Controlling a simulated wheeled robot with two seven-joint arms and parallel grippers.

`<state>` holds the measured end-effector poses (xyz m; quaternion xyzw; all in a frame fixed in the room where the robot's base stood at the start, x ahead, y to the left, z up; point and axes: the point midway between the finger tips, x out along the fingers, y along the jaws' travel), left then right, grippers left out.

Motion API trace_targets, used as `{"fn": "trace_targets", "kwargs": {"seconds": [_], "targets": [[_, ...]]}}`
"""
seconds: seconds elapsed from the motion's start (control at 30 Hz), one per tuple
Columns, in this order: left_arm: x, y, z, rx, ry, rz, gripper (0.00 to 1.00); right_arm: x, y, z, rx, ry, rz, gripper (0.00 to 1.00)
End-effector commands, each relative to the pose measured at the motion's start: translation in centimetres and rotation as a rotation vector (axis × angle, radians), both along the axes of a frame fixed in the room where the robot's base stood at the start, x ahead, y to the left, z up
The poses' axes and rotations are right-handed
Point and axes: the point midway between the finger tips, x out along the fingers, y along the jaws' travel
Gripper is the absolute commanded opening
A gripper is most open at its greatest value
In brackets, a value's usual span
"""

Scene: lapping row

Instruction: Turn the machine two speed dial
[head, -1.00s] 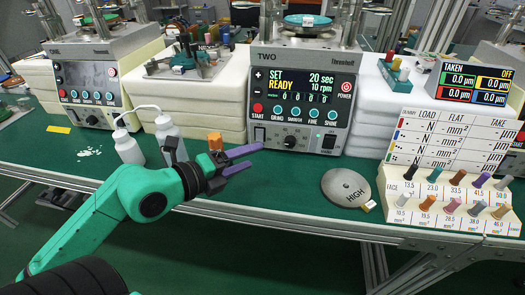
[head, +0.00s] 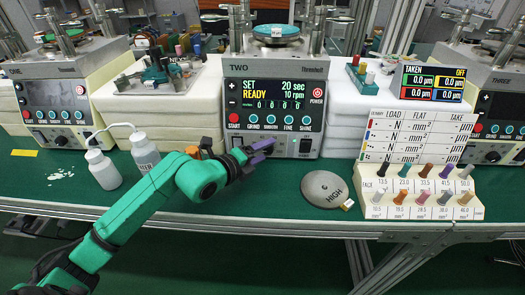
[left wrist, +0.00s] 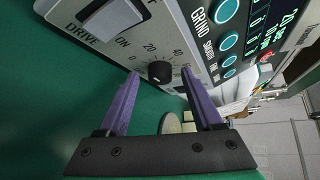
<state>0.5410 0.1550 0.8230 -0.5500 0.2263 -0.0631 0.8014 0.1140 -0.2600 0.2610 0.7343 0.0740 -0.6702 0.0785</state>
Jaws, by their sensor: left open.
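Machine two (head: 232,72) stands at the centre back in the head view, its screen reading 20 sec and 10 rpm. Its speed dial is a small black round knob (left wrist: 160,72) on the lower panel, with a printed scale around it, clear in the left wrist view. My right gripper is not in view.
A DRIVE switch (left wrist: 110,20) sits beside the dial. Two white bottles (head: 102,170) and an orange object (head: 192,152) stand left of the gripper. A round HIGH weight (head: 322,186) and a rack of coloured pegs (head: 420,205) are to the right.

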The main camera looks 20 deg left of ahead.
Motion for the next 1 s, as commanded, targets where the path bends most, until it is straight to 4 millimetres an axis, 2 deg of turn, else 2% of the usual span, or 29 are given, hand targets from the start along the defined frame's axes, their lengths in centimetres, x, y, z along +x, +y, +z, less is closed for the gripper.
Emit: {"fn": "trace_targets", "kwargs": {"seconds": [0.17, 0.2, 0.37, 0.4, 0.73, 1.0], "targets": [[0.0, -0.1, 0.0, 0.0, 0.0, -0.001, 0.67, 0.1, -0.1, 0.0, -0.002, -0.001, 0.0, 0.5], [0.0, 0.0, 0.0, 0.0, 0.0, -0.001, 0.63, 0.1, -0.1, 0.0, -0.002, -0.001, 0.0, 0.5], [0.0, 0.0, 0.0, 0.0, 0.0, -0.001, 0.02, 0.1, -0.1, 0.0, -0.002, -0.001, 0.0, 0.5], [0.0, 0.0, 0.0, 0.0, 0.0, -0.001, 0.0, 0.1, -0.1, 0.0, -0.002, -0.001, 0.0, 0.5], [0.0, -0.1, 0.2, 0.028, 0.009, 0.0, 0.0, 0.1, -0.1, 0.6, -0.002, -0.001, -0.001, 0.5], [0.0, -0.2, 0.7, 0.161, 0.043, -0.001, 0.0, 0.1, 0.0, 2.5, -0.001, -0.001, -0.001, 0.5]]}}
